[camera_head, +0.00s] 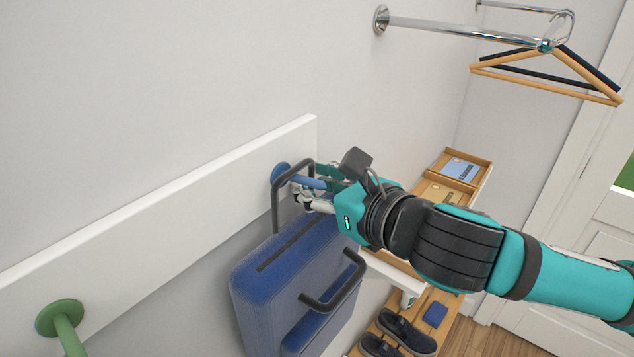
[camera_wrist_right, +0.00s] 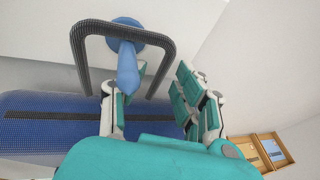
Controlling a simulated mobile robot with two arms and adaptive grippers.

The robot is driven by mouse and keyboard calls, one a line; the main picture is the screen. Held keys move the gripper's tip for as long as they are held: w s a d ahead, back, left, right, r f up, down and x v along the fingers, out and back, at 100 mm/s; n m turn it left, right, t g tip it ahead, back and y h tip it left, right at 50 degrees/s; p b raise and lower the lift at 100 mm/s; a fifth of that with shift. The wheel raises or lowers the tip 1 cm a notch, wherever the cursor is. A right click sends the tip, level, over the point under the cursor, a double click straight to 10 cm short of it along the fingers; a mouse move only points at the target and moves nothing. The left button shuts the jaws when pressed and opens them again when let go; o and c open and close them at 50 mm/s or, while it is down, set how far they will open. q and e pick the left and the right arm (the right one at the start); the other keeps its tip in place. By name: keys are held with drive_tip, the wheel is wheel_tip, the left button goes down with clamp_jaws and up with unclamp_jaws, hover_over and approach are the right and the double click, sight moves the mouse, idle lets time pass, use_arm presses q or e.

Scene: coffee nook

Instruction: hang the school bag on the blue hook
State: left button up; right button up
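The blue school bag (camera_head: 290,280) hangs upright below the white rail, with two dark handles. Its rear handle (camera_head: 274,205) loops over the blue hook (camera_head: 281,174). In the right wrist view the handle (camera_wrist_right: 83,60) arches across the hook's round base, and the hook's peg (camera_wrist_right: 128,72) points through the loop. I cannot tell whether handle and peg touch. My right gripper (camera_head: 312,186) is beside the peg and handle, above the bag. Its fingers (camera_wrist_right: 150,82) are spread apart in the wrist view, with nothing visibly clamped. My left gripper is not in view.
A green hook (camera_head: 60,318) sits on the white rail (camera_head: 170,225) at lower left. A chrome rod (camera_head: 450,30) with hangers (camera_head: 550,75) is at upper right.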

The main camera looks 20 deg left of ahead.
drive_tip(key=shift+f, duration=0.25)
drive_tip(key=v, duration=1.2)
drive_tip(key=w+d+f+m+h, duration=0.15)
drive_tip(key=d+f+m, duration=0.25)
drive_tip(key=f+m, duration=0.55)
drive_tip(key=d+f+m+t+h, duration=0.1)
drive_tip(key=d+f+m+h, duration=0.4)
drive_tip(key=m, duration=0.7)
drive_tip(key=w+d+f+m, duration=0.1)
drive_tip(key=d+f+m, duration=0.2)
drive_tip(key=f+m, duration=0.7)
drive_tip(key=s+d+f+m+g+h, duration=0.5)
drive_tip(key=s+d+f+m+g, duration=0.1)
drive_tip(key=s+d+f+m, duration=0.85)
wheel_tip(320, 180, down, 32)
drive_tip(key=s+a+g+b, duration=0.1)
drive_tip(key=s+a+b, duration=0.1)
drive_tip(key=b, duration=0.3)
drive_tip(key=s+d+f+b, duration=0.1)
drive_tip(key=s+f+b, duration=0.1)
drive_tip(key=s+f, duration=0.6)
drive_tip(key=s+d+f+g+b, duration=0.1)
drive_tip(key=s+d+f+b, duration=0.1)
drive_tip(key=s+f, duration=0.7)
wheel_tip(320, 180, down, 4)
drive_tip(key=shift+d+f+n+g+h, duration=0.25)
drive_tip(key=shift+n+g+h, duration=0.05)
drive_tip(key=shift+h, duration=0.05)
